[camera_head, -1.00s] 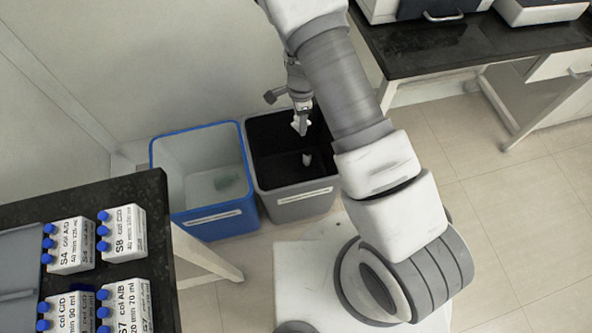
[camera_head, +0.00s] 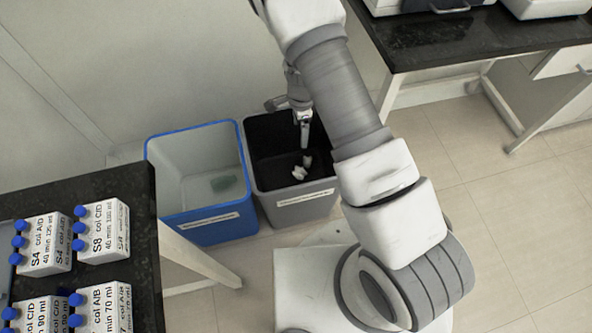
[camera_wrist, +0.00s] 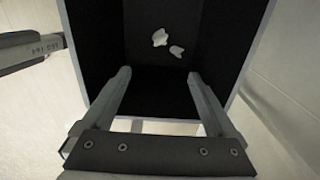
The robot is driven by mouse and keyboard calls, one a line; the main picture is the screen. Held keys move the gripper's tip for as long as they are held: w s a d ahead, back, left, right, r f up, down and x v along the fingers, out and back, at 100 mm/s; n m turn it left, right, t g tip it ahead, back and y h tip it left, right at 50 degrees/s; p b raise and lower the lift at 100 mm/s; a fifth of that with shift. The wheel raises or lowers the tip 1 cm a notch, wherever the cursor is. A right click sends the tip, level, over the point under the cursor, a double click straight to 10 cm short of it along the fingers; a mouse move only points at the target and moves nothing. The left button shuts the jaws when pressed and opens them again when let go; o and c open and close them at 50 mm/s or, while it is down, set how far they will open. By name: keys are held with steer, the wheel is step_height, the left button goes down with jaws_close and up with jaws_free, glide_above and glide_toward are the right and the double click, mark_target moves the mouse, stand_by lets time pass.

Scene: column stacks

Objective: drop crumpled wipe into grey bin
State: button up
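The grey bin (camera_head: 300,209) stands on the floor with its black inside facing up. In the head view my gripper (camera_head: 304,140) points down at the bin, partly hidden by my arm.
A dark bench with several blue-capped boxes (camera_head: 103,230) is at the lower left. Another dark-topped bench (camera_head: 480,42) is at the upper right.

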steer(key=shift+r, duration=0.1)
step_height(320, 180, up, 17)
steer(key=p, duration=0.6)
steer(key=shift+r, duration=0.1)
